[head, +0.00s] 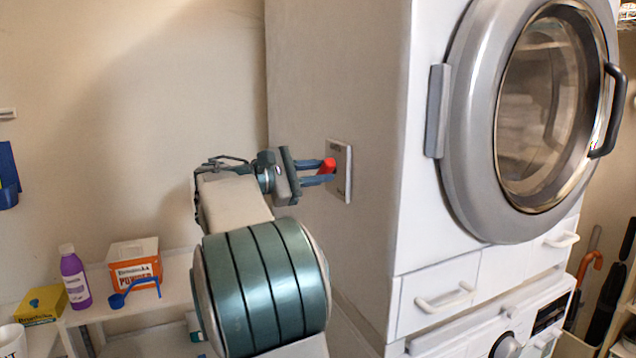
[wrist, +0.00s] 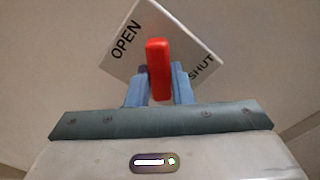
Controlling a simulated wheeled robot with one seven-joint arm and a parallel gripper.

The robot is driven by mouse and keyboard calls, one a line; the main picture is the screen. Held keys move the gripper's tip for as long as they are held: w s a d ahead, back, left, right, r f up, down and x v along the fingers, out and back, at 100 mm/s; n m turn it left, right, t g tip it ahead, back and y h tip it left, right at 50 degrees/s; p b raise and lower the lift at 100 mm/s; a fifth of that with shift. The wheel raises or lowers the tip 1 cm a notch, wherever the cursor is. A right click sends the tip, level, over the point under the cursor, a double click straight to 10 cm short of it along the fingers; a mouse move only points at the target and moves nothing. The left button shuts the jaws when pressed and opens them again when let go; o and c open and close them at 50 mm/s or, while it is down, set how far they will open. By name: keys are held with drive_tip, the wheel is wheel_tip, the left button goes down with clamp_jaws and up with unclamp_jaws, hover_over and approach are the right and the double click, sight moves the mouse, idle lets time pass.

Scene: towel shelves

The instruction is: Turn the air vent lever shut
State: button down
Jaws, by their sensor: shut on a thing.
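The red vent lever (head: 328,165) stands out from a pale plate (head: 341,170) on the side wall of the dryer cabinet. In the wrist view the plate (wrist: 180,30) appears tilted, with OPEN on its left and SHUT on its right. The lever (wrist: 159,70) is upright in that picture, between the two words. My gripper (head: 326,172) reaches it from the left. Its two blue fingers in the wrist view (wrist: 159,82) are shut on the lever, one on each side. The lever's root is partly hidden.
The dryer's round door (head: 480,120) with a dark handle (head: 610,112) is to the right. A low shelf (head: 95,312) at left holds a purple bottle (head: 75,280), an orange powder box (head: 135,264), a blue scoop (head: 118,299) and a yellow box (head: 42,304).

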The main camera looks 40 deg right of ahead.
drive_tip(key=m+b, duration=0.1)
drive_tip(key=m, duration=0.1)
drive_tip(key=m+b, duration=0.2)
drive_tip(key=shift+f+m+b, duration=0.2)
drive_tip(key=shift+m+b, duration=0.1)
drive_tip(key=shift+r+m+b, duration=0.1)
drive_tip(key=shift+m+b, duration=1.4)
drive_tip(key=shift+m, duration=0.5)
drive_tip(key=c, duration=1.3)
unclamp_jaws()
drive_tip(key=shift+r, duration=0.1)
drive_tip(key=shift+a, duration=0.15)
drive_tip(key=v, duration=1.3)
drive_tip(key=shift+a, duration=0.35)
